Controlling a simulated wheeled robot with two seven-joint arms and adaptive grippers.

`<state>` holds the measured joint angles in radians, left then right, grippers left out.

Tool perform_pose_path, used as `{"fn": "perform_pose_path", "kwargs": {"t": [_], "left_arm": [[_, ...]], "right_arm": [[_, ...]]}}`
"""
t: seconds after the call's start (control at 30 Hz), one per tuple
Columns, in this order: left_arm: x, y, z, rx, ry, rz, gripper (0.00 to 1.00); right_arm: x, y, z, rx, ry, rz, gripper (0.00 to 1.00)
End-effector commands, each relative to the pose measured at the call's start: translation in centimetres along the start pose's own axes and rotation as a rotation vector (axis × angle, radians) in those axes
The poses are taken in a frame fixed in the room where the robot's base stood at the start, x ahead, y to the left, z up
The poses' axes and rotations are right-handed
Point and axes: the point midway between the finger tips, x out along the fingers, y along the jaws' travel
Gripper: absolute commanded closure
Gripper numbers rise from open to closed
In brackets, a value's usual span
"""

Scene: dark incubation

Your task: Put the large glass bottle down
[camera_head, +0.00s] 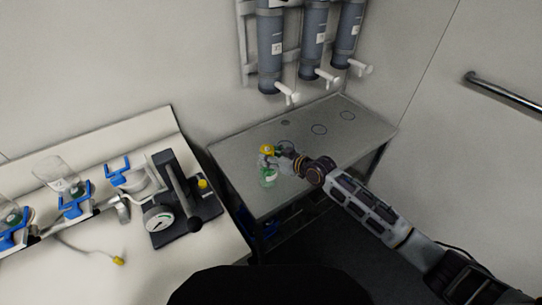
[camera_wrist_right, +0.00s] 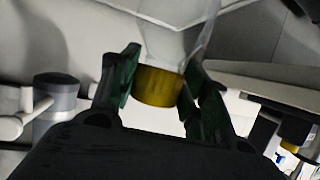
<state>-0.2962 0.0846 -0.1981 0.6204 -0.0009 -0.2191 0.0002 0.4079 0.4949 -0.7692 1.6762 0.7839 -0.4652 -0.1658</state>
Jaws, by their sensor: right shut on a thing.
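The large glass bottle (camera_head: 268,178) is clear with a yellow cap and shows at the near left part of the grey side table (camera_head: 240,150). My right gripper (camera_head: 272,158) is shut on it near the yellow cap. In the right wrist view the green-padded fingers (camera_wrist_right: 160,85) stand on both sides of the yellow cap (camera_wrist_right: 158,87), with the clear glass beyond it. The bottle looks roughly upright. I cannot tell whether its base touches the table. My left gripper is not in view.
Three grey dispensers (camera_head: 313,35) with white spouts hang on the wall above the table. Ring marks (camera_head: 319,129) lie on its clear far part. A white bench (camera_head: 200,262) at left holds a black press-like device (camera_head: 180,200), blue clamps and flasks. A wall rail (camera_head: 503,92) is at right.

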Motion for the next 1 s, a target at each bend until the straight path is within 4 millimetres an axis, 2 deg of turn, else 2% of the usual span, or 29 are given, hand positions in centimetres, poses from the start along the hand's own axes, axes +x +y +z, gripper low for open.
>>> {"fn": "perform_pose_path", "kwargs": {"t": [0.13, 0.17, 0.33, 0.67, 0.83, 1.0], "left_arm": [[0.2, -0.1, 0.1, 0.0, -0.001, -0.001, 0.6], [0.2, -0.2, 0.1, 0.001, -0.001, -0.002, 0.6], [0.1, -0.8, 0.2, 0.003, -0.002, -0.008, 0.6], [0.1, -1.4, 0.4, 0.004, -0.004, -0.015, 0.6], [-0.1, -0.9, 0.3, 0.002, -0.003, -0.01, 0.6], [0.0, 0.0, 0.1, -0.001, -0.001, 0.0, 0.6]], "right_arm": [[0.1, 0.0, 0.0, -0.001, 0.005, 0.0, 1.0], [0.1, 0.0, 0.2, 0.0, 0.0, 0.0, 0.53], [0.1, 0.0, 0.2, 0.0, 0.0, 0.0, 0.32], [0.1, 0.0, 0.2, 0.0, 0.0, 0.0, 0.32], [-0.1, 0.0, -0.1, 0.0, 0.0, 0.0, 0.32], [-1.1, 0.1, 0.1, 0.001, -0.001, 0.001, 0.32]]}}
